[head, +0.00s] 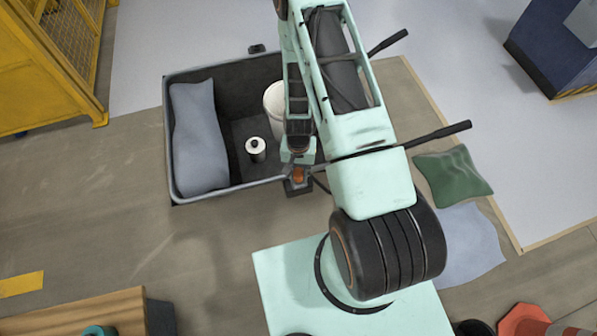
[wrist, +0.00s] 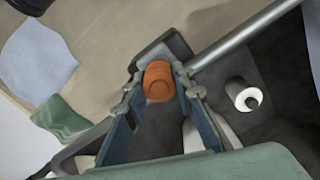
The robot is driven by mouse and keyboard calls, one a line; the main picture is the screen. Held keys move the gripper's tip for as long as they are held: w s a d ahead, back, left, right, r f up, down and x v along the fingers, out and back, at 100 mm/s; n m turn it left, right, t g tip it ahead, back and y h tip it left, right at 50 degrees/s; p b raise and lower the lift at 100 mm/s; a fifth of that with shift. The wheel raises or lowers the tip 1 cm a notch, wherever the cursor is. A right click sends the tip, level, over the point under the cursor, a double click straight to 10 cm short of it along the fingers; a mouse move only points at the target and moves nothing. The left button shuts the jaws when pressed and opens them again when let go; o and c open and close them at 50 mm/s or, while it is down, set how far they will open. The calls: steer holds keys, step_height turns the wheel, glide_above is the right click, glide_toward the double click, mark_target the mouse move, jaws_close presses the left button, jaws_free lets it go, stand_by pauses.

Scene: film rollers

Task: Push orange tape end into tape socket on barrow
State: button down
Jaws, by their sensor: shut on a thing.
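My gripper (head: 298,168) is shut on the orange tape end (head: 298,176) at the near right corner of the dark grey barrow (head: 168,135). In the wrist view the orange tape end (wrist: 160,84) sits between the two fingertips of my gripper (wrist: 161,90). A dark block, seemingly the tape socket (wrist: 166,52), lies just beyond it by the barrow's grey rim (wrist: 240,36). The same block (head: 298,188) shows below the tape end in the head view. The socket's opening is hidden, and I cannot tell whether the tape end is inside it.
The barrow holds a grey-blue bag (head: 199,140), a white roll (head: 255,149) and a white bucket (head: 273,100), partly behind my arm. A dark handle (head: 440,133) sticks out to the right. A green cushion (head: 453,170) lies beyond. Floor left of the barrow is clear.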

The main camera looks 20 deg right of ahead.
mark_target(298, 171)
steer(key=shift+f, duration=0.3)
steer(key=c, duration=1.5)
jaws_free()
steer(key=shift+c, duration=0.2)
step_height(298, 171, up, 12)
steer(key=shift+r, duration=0.1)
